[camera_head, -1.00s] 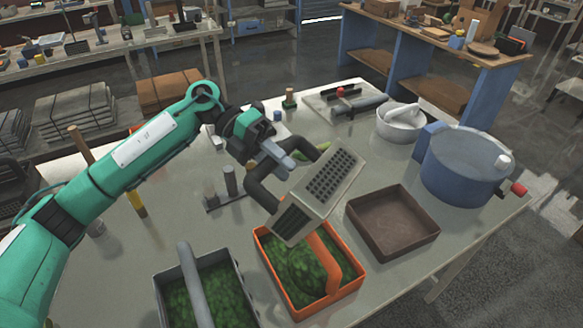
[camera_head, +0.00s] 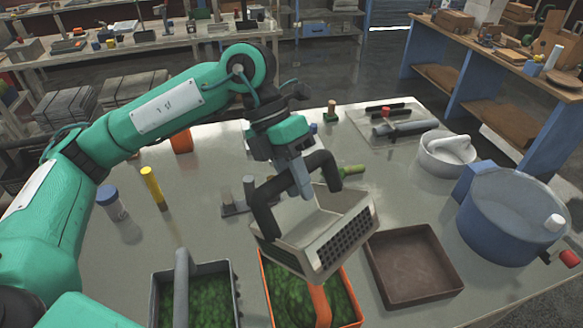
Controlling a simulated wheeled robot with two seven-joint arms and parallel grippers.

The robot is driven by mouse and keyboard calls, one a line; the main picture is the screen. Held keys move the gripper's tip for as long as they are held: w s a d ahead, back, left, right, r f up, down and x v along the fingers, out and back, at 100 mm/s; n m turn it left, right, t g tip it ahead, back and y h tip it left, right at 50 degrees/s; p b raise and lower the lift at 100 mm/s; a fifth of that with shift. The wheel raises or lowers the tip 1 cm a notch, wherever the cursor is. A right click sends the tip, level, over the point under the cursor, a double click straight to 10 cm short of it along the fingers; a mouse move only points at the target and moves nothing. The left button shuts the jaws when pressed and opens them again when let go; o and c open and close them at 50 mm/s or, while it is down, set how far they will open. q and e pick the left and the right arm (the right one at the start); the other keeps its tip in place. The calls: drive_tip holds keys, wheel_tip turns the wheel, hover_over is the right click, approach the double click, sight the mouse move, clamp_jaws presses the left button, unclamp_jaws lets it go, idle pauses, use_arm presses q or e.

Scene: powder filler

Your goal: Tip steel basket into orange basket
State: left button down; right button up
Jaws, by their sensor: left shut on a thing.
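My left gripper (camera_head: 301,182) is shut on the dark handle (camera_head: 267,212) of the steel basket (camera_head: 335,244). It holds the steel basket tilted in the air above the orange basket. The basket's perforated wall (camera_head: 348,237) faces right and towards me. Its pale inside shows in part, and I see nothing green there. The orange basket (camera_head: 264,285) stands on the table below, with green leafy bits (camera_head: 292,297) inside and an orange handle across it. The steel basket hides its far part. My right gripper is not in view.
A grey basket (camera_head: 238,298) with green bits stands left of the orange basket. A brown tray (camera_head: 415,262) is close on the right. A blue pot (camera_head: 505,222) and a white bowl (camera_head: 447,158) stand farther right. Bottles and a small stand are at left.

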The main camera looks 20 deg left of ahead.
use_arm(q)
drive_tip(key=shift+s+d+r+t+y+p, duration=0.1)
drive_tip(key=shift+d+r+t+y+p, duration=0.2)
drive_tip(key=shift+r+y+p, duration=0.4)
drive_tip(key=shift+s+d+r+t+y+b, duration=0.15)
drive_tip(key=shift+s+d+t+y+b, duration=0.2)
drive_tip(key=shift+d+t+y, duration=0.55)
drive_tip(key=shift+s+d+r+t+y+b, duration=0.15)
drive_tip(key=shift+s+d+t+y, duration=0.3)
drive_tip(key=shift+y, duration=0.75)
